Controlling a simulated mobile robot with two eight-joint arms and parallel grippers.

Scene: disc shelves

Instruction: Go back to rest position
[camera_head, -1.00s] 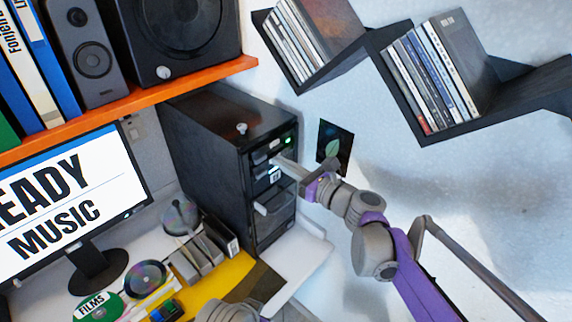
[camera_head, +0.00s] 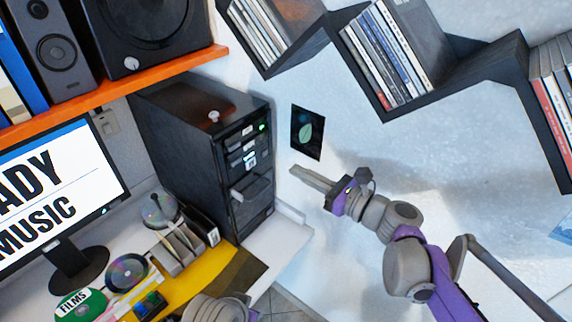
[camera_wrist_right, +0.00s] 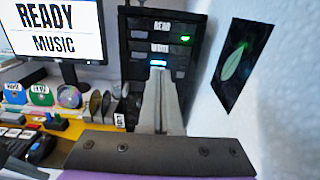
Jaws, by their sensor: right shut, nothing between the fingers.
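My right gripper (camera_head: 296,172) is shut and empty. Its thin grey fingers point left toward the black disc tower (camera_head: 190,135), with a gap between their tips and the tower's front. In the right wrist view the closed fingers (camera_wrist_right: 160,85) lie in front of the tower (camera_wrist_right: 137,70), which has slots labelled READ and WRITE, a green light and a blue-white lit slot. A grey rounded part of my own arm shows at the bottom of the head view; no left fingers are visible.
A dark card with a green leaf (camera_head: 307,132) is on the wall near the fingertips. Black zigzag shelves (camera_head: 440,88) with cases hang above. An orange shelf (camera_head: 110,92) holds speakers. The desk has a monitor (camera_head: 50,200) and discs (camera_head: 128,272). Wall space around the right arm is free.

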